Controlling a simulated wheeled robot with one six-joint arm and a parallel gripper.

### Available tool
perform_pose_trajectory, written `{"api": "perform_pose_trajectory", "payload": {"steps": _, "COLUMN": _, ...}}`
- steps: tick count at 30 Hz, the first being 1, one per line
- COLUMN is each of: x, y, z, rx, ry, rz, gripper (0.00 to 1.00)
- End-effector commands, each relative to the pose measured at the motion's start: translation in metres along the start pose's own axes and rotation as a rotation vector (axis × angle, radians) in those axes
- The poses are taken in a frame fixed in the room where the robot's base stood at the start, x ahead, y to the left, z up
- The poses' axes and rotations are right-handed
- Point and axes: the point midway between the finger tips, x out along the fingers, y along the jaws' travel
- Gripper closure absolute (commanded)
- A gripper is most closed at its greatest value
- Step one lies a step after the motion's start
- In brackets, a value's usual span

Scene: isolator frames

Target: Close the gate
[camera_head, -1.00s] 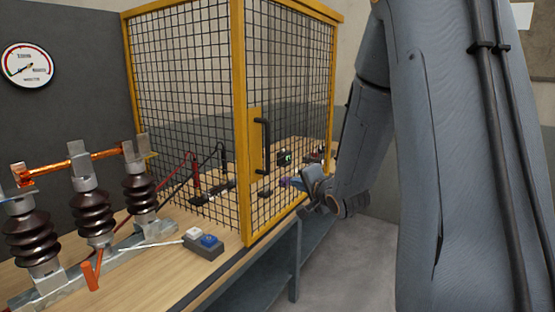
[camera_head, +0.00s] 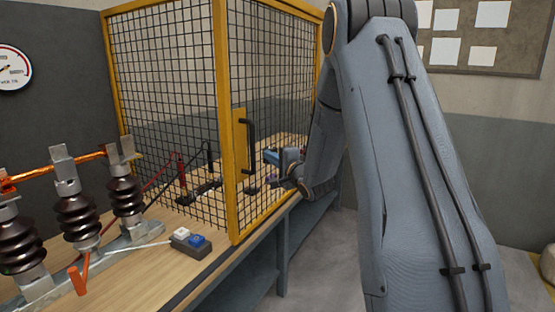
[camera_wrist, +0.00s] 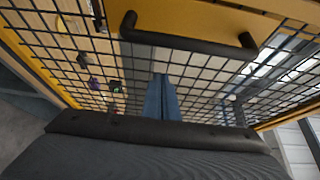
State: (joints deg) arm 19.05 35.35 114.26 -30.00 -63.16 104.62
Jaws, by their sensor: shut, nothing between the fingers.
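The gate is a yellow-framed black mesh panel (camera_head: 290,95) on the right side of the cage. Its black upright handle (camera_head: 250,148) sits on a yellow plate beside the cage's near corner post (camera_head: 229,120). No clear gap shows at that post, but I cannot tell whether the gate is fully shut. My gripper (camera_head: 272,157) is just right of the handle, near the outer face of the mesh. In the wrist view the handle (camera_wrist: 188,40) crosses above my gripper's shut, empty fingertips (camera_wrist: 162,78), which point at the mesh. Contact with the gate is unclear.
A wooden bench (camera_head: 125,265) runs under the cage. Brown insulators (camera_head: 78,210) with a copper bar and a two-button box (camera_head: 190,239) stand at its left. Leads lie behind the mesh. The floor (camera_head: 325,260) right of the bench is open.

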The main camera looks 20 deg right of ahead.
Motion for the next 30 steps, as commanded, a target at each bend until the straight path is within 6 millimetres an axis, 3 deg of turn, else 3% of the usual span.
{"api": "perform_pose_trajectory", "payload": {"steps": 9, "x": -0.012, "y": -0.001, "z": 0.034, "rx": 0.000, "ry": -0.001, "rz": 0.001, "gripper": 1.00}}
{"api": "perform_pose_trajectory", "payload": {"steps": 25, "x": -0.014, "y": 0.000, "z": 0.040, "rx": 0.000, "ry": -0.001, "rz": 0.001, "gripper": 1.00}}
{"api": "perform_pose_trajectory", "payload": {"steps": 30, "x": -0.011, "y": 0.000, "z": 0.055, "rx": -0.001, "ry": -0.006, "rz": 0.001, "gripper": 1.00}}
